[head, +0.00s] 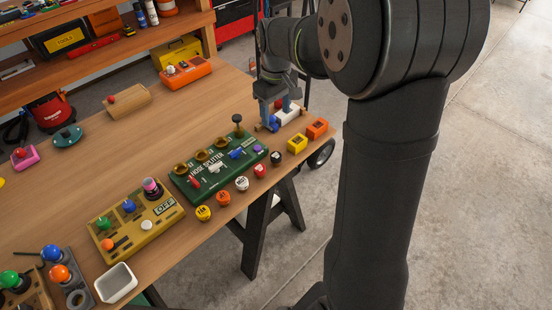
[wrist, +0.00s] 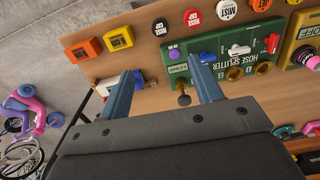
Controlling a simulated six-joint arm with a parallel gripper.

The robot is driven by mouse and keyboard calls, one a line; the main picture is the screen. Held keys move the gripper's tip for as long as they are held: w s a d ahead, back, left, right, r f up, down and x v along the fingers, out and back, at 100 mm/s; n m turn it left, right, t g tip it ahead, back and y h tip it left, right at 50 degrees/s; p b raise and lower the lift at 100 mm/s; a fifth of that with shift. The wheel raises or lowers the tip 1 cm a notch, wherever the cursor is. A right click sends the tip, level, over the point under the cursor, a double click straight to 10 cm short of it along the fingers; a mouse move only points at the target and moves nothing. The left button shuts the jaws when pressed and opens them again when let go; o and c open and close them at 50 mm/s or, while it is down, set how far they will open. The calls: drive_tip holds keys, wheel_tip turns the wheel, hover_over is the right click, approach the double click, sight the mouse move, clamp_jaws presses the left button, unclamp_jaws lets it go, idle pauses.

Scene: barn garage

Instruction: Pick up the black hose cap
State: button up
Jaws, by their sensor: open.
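The black hose cap (head: 276,157) lies on the wooden bench near its front edge, beside the green hose splitter (head: 186,186). In the wrist view the black cap (wrist: 174,53) shows ahead of my fingertips, between them across the picture, with pale lettering on top. My gripper (head: 274,113) is open and empty, near the far right end of the splitter. In the wrist view its two blue fingers (wrist: 163,69) are wide apart. The cap is apart from both fingers.
Red (head: 260,170), white (head: 241,183), orange (head: 222,198) and yellow (head: 203,213) caps line the splitter's front. Yellow (head: 297,144) and orange (head: 317,129) blocks lie to the right. A white part (head: 287,115) is close to my fingers. A dark knob (head: 237,119) stands on the splitter.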

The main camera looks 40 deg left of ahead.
wheel_tip(320, 180, down, 2)
drive_tip(key=m, duration=0.2)
approach(276, 155)
wheel_tip(276, 155, down, 5)
drive_tip(key=shift+w+f, duration=0.1)
drive_tip(key=shift+f, duration=0.1)
drive_tip(key=f, duration=0.5)
drive_tip(key=shift+s+f, duration=0.2)
drive_tip(key=shift+f, duration=0.1)
drive_tip(key=c, duration=1.1)
drive_tip(key=shift+o, duration=0.2)
drive_tip(key=shift+r, duration=0.15)
